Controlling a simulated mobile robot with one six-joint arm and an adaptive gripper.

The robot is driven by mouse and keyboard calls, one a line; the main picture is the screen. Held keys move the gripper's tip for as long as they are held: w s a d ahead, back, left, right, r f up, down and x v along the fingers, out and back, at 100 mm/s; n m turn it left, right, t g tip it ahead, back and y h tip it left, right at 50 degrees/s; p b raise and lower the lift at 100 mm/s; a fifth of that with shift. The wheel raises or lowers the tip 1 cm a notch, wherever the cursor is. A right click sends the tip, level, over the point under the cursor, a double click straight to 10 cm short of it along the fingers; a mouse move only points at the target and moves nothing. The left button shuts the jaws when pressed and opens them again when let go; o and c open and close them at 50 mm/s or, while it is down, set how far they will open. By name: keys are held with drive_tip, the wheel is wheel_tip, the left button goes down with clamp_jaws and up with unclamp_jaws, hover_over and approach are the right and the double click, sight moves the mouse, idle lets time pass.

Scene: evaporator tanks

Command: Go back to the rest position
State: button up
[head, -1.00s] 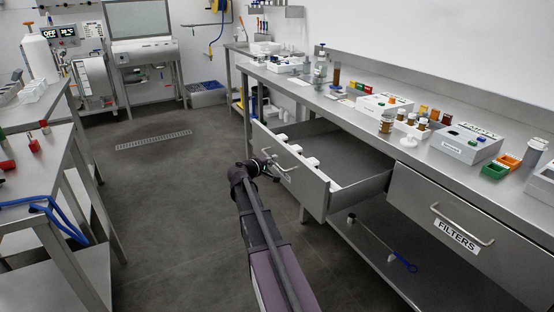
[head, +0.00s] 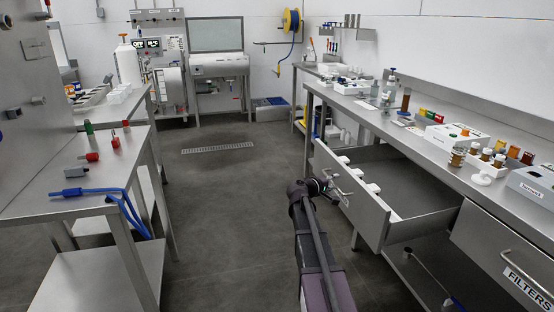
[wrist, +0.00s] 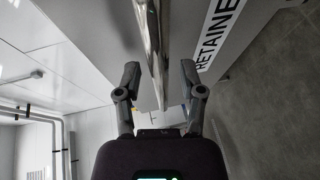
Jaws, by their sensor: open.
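My gripper (wrist: 160,72) is open in the wrist view, with one finger on each side of the drawer's bar handle (wrist: 153,35). I cannot tell whether either finger touches the bar. The drawer front beside it carries a label beginning "RETAINE" (wrist: 217,32). In the head view my gripper (head: 330,188) is at the front of the pulled-out drawer (head: 352,199), under the right bench. White items (head: 367,183) lie along the inside of the drawer, and much of its inside looks empty.
The right bench (head: 405,128) holds bottles, vials and small boxes. A closed drawer labelled "FILTERS" (head: 505,262) is at the lower right. A left steel table (head: 60,207) bears blue tubing (head: 125,205) and red-ended parts. The floor (head: 225,215) between the benches is clear.

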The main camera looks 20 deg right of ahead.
drive_tip(key=shift+a, duration=0.1)
drive_tip(key=s+a+f+m+g+y, duration=0.1)
drive_tip(key=s+a+f+y, duration=0.5)
drive_tip(key=a, duration=0.7)
drive_tip(key=s+a+f+g+y, duration=0.2)
drive_tip(key=s+a+f+y, duration=0.15)
drive_tip(key=s+a, duration=0.75)
drive_tip(key=s+a+f+m+g+y, duration=0.1)
drive_tip(key=s+a+f+y, duration=0.45)
drive_tip(key=a, duration=0.95)
wheel_tip(320, 180, up, 31)
drive_tip(key=p, duration=3.1)
drive_tip(key=shift+w+d, duration=0.2)
drive_tip(key=shift+d, duration=0.1)
